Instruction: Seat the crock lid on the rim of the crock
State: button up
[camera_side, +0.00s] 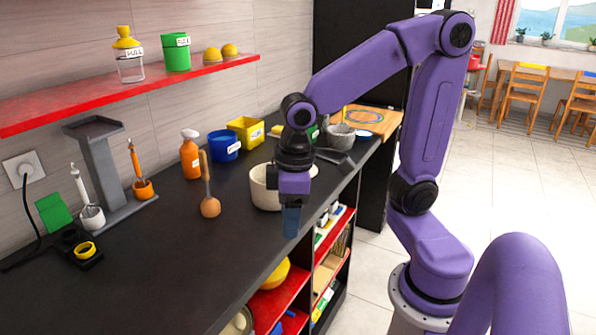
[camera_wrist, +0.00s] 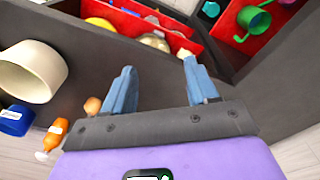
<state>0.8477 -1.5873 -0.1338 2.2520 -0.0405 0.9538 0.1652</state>
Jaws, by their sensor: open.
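The crock (camera_side: 262,190) is a cream, round pot standing on the dark counter in the side view, partly hidden behind my gripper. A cream pot that looks like it shows at the left of the wrist view (camera_wrist: 28,75). My gripper (camera_side: 291,222) points down near the counter's front edge, in front of the crock. In the wrist view my gripper (camera_wrist: 159,66) has its blue fingers apart with nothing between them. A pale round piece (camera_wrist: 155,40) lies in the red shelf beyond the fingers. It may be the crock lid, but I cannot tell for sure.
Below the counter, red shelves (camera_side: 277,303) hold a yellow bowl (camera_side: 271,276) and other items. A wooden-handled utensil (camera_side: 209,207), orange bottle (camera_side: 190,155), blue pot (camera_side: 223,146) and yellow bin (camera_side: 246,131) stand on the counter. The counter's near middle is clear.

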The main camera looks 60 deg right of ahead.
jog(key=w+d+r+m+h, duration=0.1)
jog(key=w+d+r+m, duration=0.2)
jog(key=w+d+m, duration=1.15)
jog(key=w+d+m+h, duration=0.1)
jog(key=w+d+m, duration=0.25)
jog(key=d, duration=0.95)
jog(key=w+d+m+h, duration=0.15)
jog(key=w+d, duration=0.25)
jog(key=d, duration=0.8)
jog(key=shift+m+y, duration=0.25)
jog(key=shift+m, duration=0.1)
jog(key=x, duration=1.1)
jog(key=shift+d+f, duration=0.15)
jog(key=shift+x, duration=2.8)
jog(key=shift+w, duration=0.2)
grip_shut()
